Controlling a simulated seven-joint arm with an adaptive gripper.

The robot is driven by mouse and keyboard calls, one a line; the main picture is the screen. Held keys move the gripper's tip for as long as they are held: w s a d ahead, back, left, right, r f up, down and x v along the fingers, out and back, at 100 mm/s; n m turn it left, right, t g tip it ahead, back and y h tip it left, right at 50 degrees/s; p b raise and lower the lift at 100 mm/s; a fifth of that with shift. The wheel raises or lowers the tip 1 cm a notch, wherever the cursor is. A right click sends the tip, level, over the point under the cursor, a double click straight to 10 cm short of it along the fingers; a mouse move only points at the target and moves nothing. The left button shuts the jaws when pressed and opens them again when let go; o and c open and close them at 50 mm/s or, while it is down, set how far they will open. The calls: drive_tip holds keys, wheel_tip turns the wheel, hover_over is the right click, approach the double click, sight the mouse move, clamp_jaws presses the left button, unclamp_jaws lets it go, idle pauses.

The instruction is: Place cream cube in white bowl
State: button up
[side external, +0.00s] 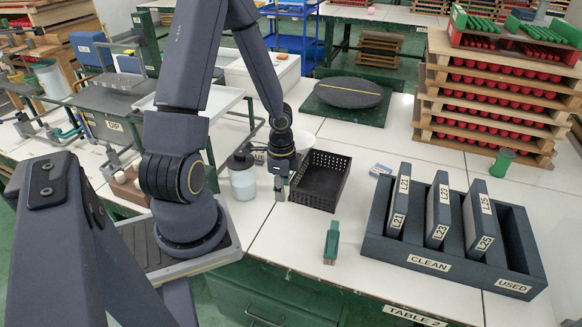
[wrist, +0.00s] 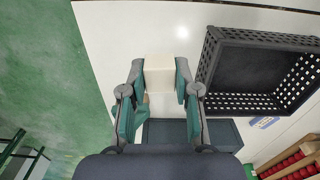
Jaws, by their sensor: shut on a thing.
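The cream cube (wrist: 160,73) is between the two teal-padded fingers of my gripper (wrist: 161,80) in the wrist view, which are shut on it. In the side external view my gripper (side external: 280,186) points down over the white table, just left of the black crate; the cube is hard to make out there. A pale rounded shape (side external: 192,132) behind my arm in the side external view may be the white bowl; my arm hides much of it. No bowl shows in the wrist view.
The black perforated crate (side external: 318,181) stands close to my gripper; it also shows in the wrist view (wrist: 209,62). A lidded jar (side external: 243,182) stands on the left. A green-handled brush (side external: 331,243) and a slotted rack (side external: 450,262) are nearer the front.

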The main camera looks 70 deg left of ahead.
drive_tip(key=shift+s+a+n, duration=0.25)
drive_tip(key=shift+s+n, duration=0.05)
drive_tip(key=shift+s, duration=0.1)
drive_tip(key=w+a+r+n, duration=0.4)
drive_tip(key=w+a+n, duration=0.4)
drive_tip(key=a, duration=0.5)
drive_tip(key=w+a+r+n, duration=0.3)
drive_tip(key=w+a+n, duration=0.5)
drive_tip(key=a, duration=0.4)
approach(298, 137)
drive_tip(key=shift+n, duration=0.3)
drive_tip(key=shift+s+d+f, duration=0.4)
drive_tip(key=shift+d+f, duration=0.4)
drive_tip(key=shift+f, duration=0.3)
drive_tip(key=shift+s+d+f, duration=0.35)
drive_tip(key=shift+d+f, duration=0.4)
drive_tip(key=shift+f, duration=0.35)
drive_tip(key=shift+s+d+f, duration=0.4)
drive_tip(key=shift+d+f, duration=0.4)
drive_tip(key=shift+f, duration=0.3)
